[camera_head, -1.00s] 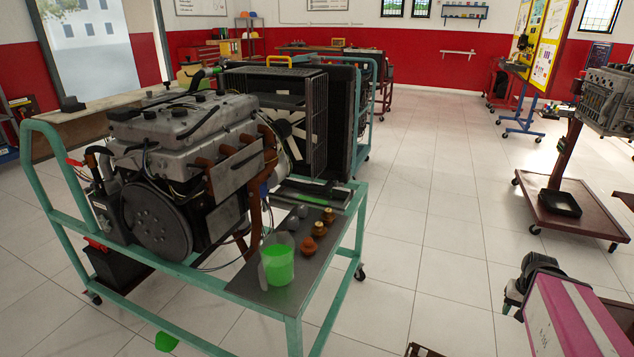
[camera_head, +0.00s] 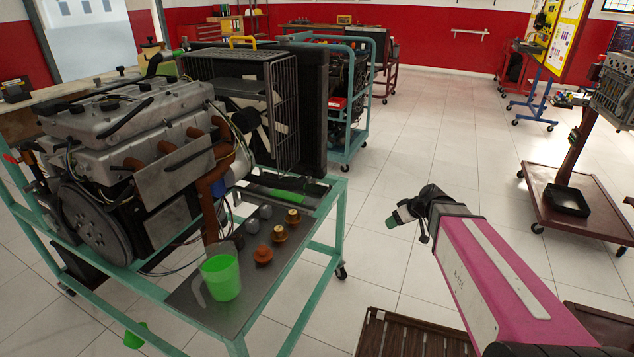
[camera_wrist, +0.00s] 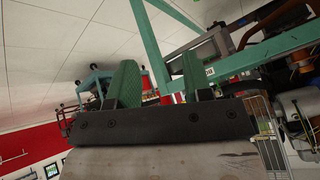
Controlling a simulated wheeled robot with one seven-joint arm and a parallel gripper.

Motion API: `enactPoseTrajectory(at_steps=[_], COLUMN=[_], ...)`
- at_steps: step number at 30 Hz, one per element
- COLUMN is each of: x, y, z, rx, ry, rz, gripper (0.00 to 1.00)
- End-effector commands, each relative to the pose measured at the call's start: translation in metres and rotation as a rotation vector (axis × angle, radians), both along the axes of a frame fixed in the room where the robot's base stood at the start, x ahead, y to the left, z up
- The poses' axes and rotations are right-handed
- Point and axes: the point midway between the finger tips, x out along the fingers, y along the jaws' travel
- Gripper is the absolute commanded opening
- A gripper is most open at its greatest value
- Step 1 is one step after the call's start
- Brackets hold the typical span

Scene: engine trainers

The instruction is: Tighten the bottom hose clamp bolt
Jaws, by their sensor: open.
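The engine trainer (camera_head: 130,125) stands at the left in the head view, on a teal frame (camera_head: 342,215). Its radiator with a wire fan guard (camera_head: 284,115) faces the engine. Rust-brown pipes (camera_head: 210,188) run down the engine's side. I cannot make out the bottom hose clamp or its bolt in either view. My gripper (camera_head: 398,216) is in the air right of the trainer, clear of it. In the wrist view, the green fingers of my gripper (camera_wrist: 157,82) stand apart with nothing between them.
A metal shelf (camera_head: 215,310) on the trainer holds a green cup (camera_head: 221,278), an orange cap (camera_head: 263,255) and several small fittings. A brown slatted thing (camera_head: 415,335) is low at the front. A red-brown cart (camera_head: 580,205) stands right. Tiled floor between is clear.

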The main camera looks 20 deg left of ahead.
Motion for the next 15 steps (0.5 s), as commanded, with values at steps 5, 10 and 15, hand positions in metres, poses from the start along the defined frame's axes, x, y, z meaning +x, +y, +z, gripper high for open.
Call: enactPoseTrajectory(at_steps=[5, 10, 15], x=[0.029, 0.041, 0.045], y=[0.100, 0.169, 0.206], z=[0.037, 0.071, 0.092], rx=[0.188, 0.314, 0.375], ry=[-0.281, -0.529, -0.678], rz=[0.277, 0.437, 0.505], gripper=[0.46, 0.46, 0.46])
